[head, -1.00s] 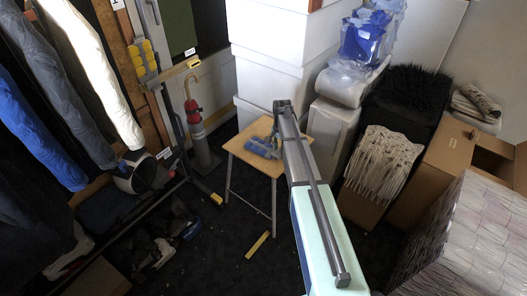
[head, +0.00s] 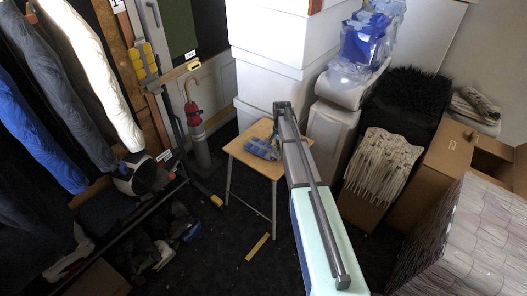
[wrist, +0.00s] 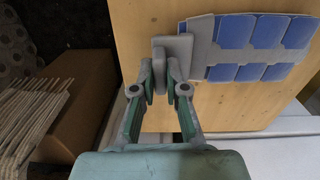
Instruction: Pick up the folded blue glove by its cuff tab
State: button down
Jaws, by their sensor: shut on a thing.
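The folded blue glove (wrist: 250,45) lies at the top right of the wrist view, with blue panels on a grey backing. Its grey cuff tab (wrist: 175,46) sticks out at its left end. My gripper (wrist: 160,78) is shut on this tab, whose near part is between the two fingertips. In the head view, the glove (head: 262,149) is on the small wooden table (head: 254,133), beside my arm. My arm hides the fingertips there. I cannot tell whether the glove touches the tabletop.
A cardboard box with pale fringed material (head: 381,162) stands right of the table. White boxes (head: 270,85) are stacked behind it. A yellow strip (head: 257,247) lies on the dark floor in front.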

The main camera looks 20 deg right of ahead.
jog(key=shift+r+p, duration=1.75)
jog(key=shift+r, duration=1.8)
